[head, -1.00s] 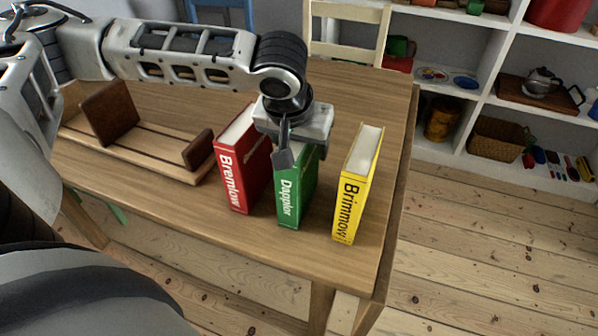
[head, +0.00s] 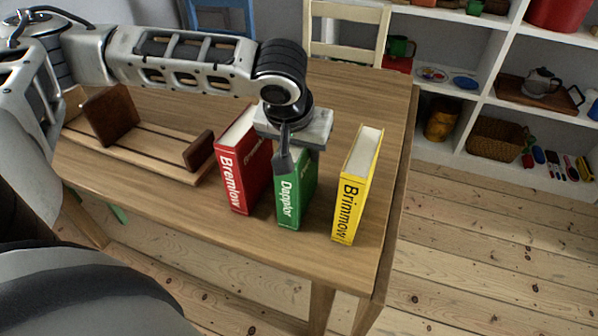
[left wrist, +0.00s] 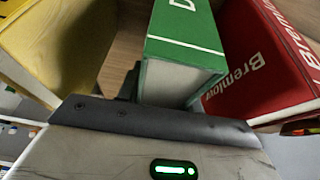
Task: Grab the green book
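The green book (head: 289,201) stands upright on the wooden table between a red book and a yellow book. My left gripper (head: 296,160) is right above it, pointing down. One dark finger shows by the left of the book's top in the head view; the far finger is hidden there. In the left wrist view the green book (left wrist: 185,50) is close under the palm, with a dark finger (left wrist: 130,85) on its yellow-book side. The gripper looks open around the book's top; contact cannot be made out. My right gripper is out of view.
The red book (head: 235,175) stands close left of the green one, the yellow book (head: 357,190) to its right with a gap. A wooden book rack (head: 150,160) lies at the table's left. Chairs (head: 345,32) stand behind; shelves (head: 470,110) are at right.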

